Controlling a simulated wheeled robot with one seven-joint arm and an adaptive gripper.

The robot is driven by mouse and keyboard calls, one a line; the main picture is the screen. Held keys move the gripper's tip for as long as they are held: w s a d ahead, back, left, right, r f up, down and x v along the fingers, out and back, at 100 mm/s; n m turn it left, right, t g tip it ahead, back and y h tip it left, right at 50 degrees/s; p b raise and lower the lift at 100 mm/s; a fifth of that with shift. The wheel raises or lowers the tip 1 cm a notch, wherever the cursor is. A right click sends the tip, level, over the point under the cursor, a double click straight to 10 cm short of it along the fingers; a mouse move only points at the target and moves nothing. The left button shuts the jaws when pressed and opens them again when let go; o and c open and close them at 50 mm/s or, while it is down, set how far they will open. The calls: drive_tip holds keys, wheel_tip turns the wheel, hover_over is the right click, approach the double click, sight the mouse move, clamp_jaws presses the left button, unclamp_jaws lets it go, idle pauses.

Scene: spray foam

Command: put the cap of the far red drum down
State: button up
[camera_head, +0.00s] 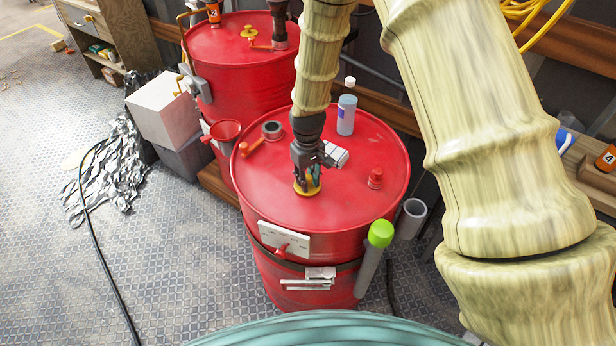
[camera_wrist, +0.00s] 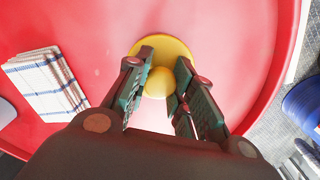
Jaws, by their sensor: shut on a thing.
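My gripper (camera_head: 306,176) is over the front half of the near red drum's (camera_head: 262,200) lid. It is shut on the knob of a round yellow cap (camera_head: 313,190). In the wrist view my gripper (camera_wrist: 162,72) has a finger on each side of the knob, and the yellow cap's (camera_wrist: 176,48) disc shows beyond the fingertips. The cap is at or just above the lid; I cannot tell whether it touches. The far red drum (camera_head: 236,80) stands behind, with a yellow knobbed fitting (camera_head: 250,32) and a dark fitting (camera_head: 280,22) on top.
On the near lid are a folded cloth (camera_head: 338,153), a bottle (camera_head: 346,116), a dark ring (camera_head: 272,130), an orange-red handled tool (camera_head: 256,146) and a red plug (camera_head: 376,177). The lid's front left is clear.

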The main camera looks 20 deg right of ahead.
drive_tip(key=shift+f, duration=0.3)
drive_tip(key=shift+f, duration=0.1)
drive_tip(key=o, duration=1)
drive_tip(key=shift+c, duration=0.2)
wheel_tip(320, 180, up, 12)
drive_tip(key=b, duration=0.4)
